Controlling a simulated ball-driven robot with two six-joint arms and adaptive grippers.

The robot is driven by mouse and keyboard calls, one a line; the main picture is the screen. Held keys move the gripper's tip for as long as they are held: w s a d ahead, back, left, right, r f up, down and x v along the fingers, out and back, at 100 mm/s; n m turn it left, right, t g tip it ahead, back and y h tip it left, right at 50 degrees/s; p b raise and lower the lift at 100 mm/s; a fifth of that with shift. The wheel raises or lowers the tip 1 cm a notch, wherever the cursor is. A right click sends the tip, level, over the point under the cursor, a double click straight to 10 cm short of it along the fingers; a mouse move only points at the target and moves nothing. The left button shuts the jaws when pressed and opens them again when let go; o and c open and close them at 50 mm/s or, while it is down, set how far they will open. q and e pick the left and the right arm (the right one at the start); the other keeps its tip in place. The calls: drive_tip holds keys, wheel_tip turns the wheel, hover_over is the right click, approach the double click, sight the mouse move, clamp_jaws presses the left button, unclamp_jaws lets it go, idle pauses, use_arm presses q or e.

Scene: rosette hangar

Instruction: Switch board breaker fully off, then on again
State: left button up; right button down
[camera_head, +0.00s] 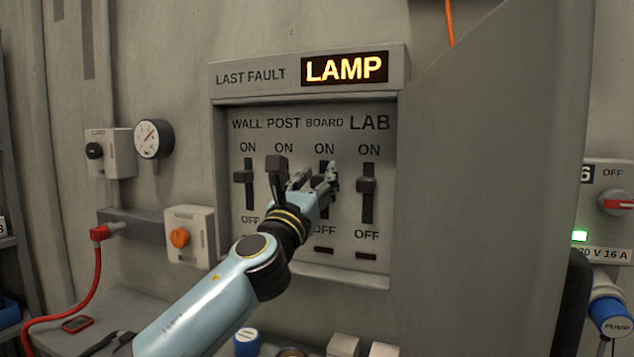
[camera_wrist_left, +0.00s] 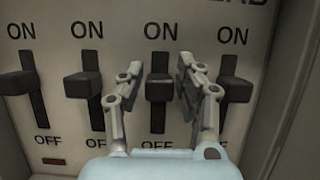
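The board breaker is the third lever from the left on the wall panel (camera_head: 306,278). Its dark handle (camera_wrist_left: 159,89) sits between the ends of its slot in the left wrist view, nearer ON than OFF. In the head view the fingers partly cover it. My left gripper (camera_head: 318,178) reaches up to the panel from below. In the wrist view its two fingers (camera_wrist_left: 155,82) are open, one on each side of the board handle. A gap shows on both sides, so it is not clamped. I cannot tell whether a fingertip touches it. My right gripper is not in view.
The lab lever (camera_head: 367,185) is close right of the fingers; the wall lever (camera_head: 243,177) is left and the post lever (camera_wrist_left: 83,86) between. A fault display (camera_head: 345,68) reads LAMP. A gauge (camera_head: 153,139) and orange-knob box (camera_head: 189,237) are left; a panel side wall is right.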

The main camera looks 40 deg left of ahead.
use_arm(q)
drive_tip(key=shift+o, duration=1.2)
drive_tip(key=shift+f, duration=0.1)
drive_tip(key=shift+s+f, duration=0.15)
drive_tip(key=v, duration=1.1)
drive_tip(key=shift+s, duration=0.3)
drive_tip(key=shift+d, duration=0.15)
